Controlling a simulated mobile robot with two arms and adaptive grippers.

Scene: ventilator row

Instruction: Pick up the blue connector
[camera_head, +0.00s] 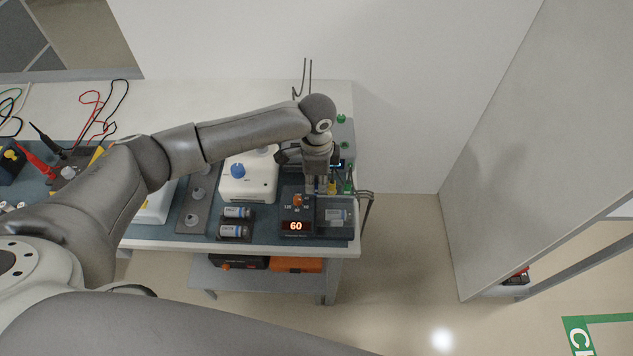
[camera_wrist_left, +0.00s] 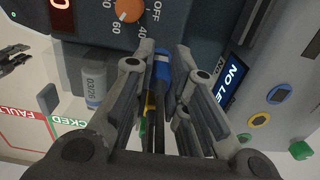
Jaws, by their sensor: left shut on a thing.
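The blue connector (camera_wrist_left: 162,66) shows in the left wrist view, upright between my left fingertips. My left gripper (camera_wrist_left: 160,58) is shut on it, and yellow, green and black leads run down behind the fingers. In the head view my left gripper (camera_head: 318,188) points down over the dark unit with the orange display and knob (camera_head: 297,226), near the right end of the bench. The connector is hidden there by the gripper. Whether its tip is seated in the unit or clear of it, I cannot tell. Dark gripper-like fingers (camera_wrist_left: 15,62), seemingly my right gripper, show small at the left edge of the wrist view.
A white box with a blue knob (camera_head: 239,171) and two labelled cylinders (camera_head: 235,222) stand left of the unit. Red and black leads lie at far left.

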